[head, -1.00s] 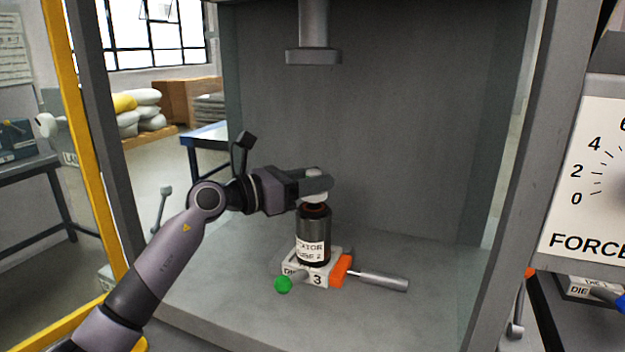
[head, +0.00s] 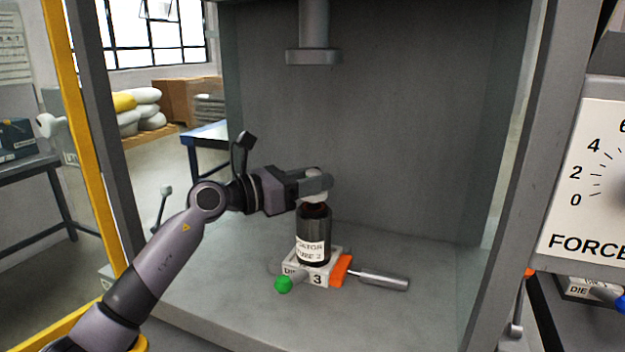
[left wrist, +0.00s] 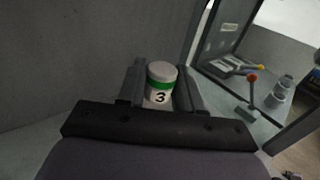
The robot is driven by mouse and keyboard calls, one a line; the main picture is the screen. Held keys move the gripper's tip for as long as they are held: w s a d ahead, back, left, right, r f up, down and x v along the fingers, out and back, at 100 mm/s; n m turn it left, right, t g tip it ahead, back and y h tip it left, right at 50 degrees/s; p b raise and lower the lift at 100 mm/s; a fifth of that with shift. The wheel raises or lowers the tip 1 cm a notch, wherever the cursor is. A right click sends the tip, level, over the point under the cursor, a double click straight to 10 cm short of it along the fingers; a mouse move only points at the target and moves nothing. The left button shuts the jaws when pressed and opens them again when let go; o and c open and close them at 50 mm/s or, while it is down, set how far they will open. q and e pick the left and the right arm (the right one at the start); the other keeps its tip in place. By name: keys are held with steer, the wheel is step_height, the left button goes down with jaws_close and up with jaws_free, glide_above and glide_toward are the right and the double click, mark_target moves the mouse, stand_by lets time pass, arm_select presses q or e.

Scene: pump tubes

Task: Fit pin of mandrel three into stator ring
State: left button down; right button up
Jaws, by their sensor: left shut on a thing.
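The stator tube (head: 313,230) is a dark cylinder with a white label reading "STATOR TUBE 2". It stands upright on a white die block marked 3 (head: 318,278). My left gripper (head: 318,183) is at the tube's top, shut on mandrel three, whose pale head with a green band and the number 3 shows in the left wrist view (left wrist: 160,84). The mandrel's lower end and pin are hidden, so I cannot tell how far they sit in the ring. My right gripper is not in view.
The die has a green-knobbed handle (head: 283,285), an orange block (head: 340,270) and a grey rod handle (head: 385,281). The press ram (head: 313,55) hangs above. Frame posts stand left and right (head: 510,200).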

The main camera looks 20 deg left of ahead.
arm_select(q)
steer(key=shift+f+b, duration=0.85)
steer(key=shift+f, duration=0.1)
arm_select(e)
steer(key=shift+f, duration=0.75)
arm_select(q)
steer(key=c, duration=0.7)
jaws_free()
steer(key=shift+o, duration=0.2)
steer(key=shift+f, duration=0.15)
steer(key=v, duration=0.7)
steer(key=shift+b, duration=0.45)
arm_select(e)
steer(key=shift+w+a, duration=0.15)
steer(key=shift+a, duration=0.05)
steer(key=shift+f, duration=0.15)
arm_select(q)
steer(key=shift+r, duration=0.2)
